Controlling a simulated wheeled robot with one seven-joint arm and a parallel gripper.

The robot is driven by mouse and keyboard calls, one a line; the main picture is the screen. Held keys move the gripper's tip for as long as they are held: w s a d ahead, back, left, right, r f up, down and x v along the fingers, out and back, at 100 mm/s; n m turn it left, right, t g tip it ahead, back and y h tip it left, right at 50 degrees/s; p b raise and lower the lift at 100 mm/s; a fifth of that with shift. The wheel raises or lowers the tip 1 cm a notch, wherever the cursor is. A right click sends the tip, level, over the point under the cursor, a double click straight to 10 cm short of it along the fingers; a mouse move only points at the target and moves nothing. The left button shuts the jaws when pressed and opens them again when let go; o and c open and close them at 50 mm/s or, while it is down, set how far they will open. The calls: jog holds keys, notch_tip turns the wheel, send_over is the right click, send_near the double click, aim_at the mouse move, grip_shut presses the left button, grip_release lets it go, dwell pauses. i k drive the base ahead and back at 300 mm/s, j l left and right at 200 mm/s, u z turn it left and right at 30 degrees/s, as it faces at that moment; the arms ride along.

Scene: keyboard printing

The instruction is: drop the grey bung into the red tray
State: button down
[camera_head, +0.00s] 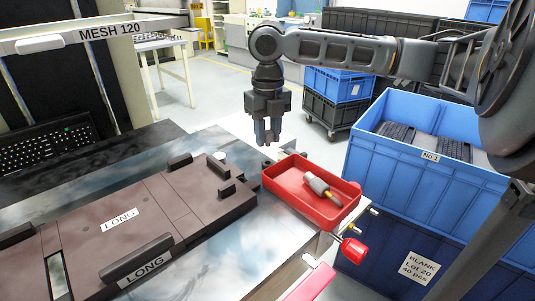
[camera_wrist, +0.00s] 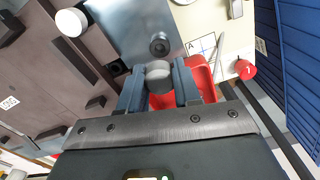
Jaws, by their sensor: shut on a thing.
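My gripper (camera_head: 267,137) hangs above the metal table, behind and slightly left of the far left corner of the red tray (camera_head: 287,194). In the wrist view my gripper (camera_wrist: 159,85) is shut on the grey bung (camera_wrist: 158,72), a short grey cylinder pinched between the two fingers. The bung is hard to make out in the head view. The red tray (camera_wrist: 206,80) shows partly in the wrist view, behind and beside the right finger; the fingers hide much of it. A grey and white tool with a brass tip (camera_head: 322,187) lies in the tray.
A brown fixture (camera_head: 165,207) with raised dark blocks fills the table's left side. A white round cap (camera_head: 218,156) is near its far end. A red knob (camera_head: 354,249) sticks out at the table's right edge. A blue crate (camera_head: 415,160) stands to the right.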

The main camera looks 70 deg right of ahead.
aim_at(300, 189)
jog(key=k, duration=1.5)
